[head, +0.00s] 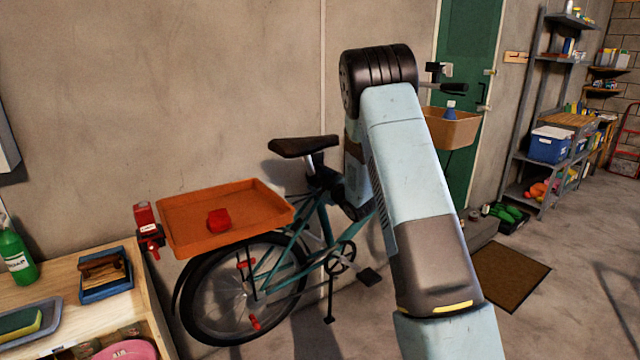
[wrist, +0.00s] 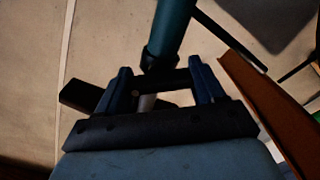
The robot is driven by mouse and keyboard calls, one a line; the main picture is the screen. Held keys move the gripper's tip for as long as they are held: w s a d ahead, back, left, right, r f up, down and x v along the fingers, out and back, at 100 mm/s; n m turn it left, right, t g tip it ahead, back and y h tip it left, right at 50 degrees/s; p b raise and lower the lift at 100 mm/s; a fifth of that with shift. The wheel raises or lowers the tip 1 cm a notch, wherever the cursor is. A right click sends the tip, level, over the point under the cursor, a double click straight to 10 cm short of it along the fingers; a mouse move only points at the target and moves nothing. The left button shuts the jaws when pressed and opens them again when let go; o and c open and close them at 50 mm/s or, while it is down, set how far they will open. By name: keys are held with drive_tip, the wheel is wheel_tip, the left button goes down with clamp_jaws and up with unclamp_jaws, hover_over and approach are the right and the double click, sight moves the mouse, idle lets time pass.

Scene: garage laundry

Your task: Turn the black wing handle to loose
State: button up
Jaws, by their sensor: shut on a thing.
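The black wing handle (wrist: 172,77) is a dark bar at the collar of the teal bicycle's seat tube (wrist: 174,28). In the wrist view my gripper (wrist: 162,82) has one finger on each side of the bar and is shut on it. A short piece of silver post shows between the fingers.
An orange tray (head: 178,241) with a red object (head: 218,220) sits over the rear wheel; its edge is close on the right in the wrist view (wrist: 255,95). A wooden workbench (head: 62,282) stands at left. Shelves and a green door are behind right.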

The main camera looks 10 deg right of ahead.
drive_tip(key=shift+s+a+f+n, duration=0.1)
drive_tip(key=shift+a+n, duration=0.05)
drive_tip(key=shift+n, duration=0.8)
drive_tip(key=shift+a+n, duration=0.1)
drive_tip(key=shift+n, duration=0.85)
drive_tip(key=o, duration=0.8)
drive_tip(key=shift+c, duration=0.2)
drive_tip(key=shift+o, duration=1.4)
drive_tip(key=shift+d, duration=0.1)
drive_tip(key=v, duration=1.3)
drive_tip(key=shift+s, duration=0.4)
drive_tip(key=shift+d, duration=0.15)
drive_tip(key=shift+c, duration=0.4)
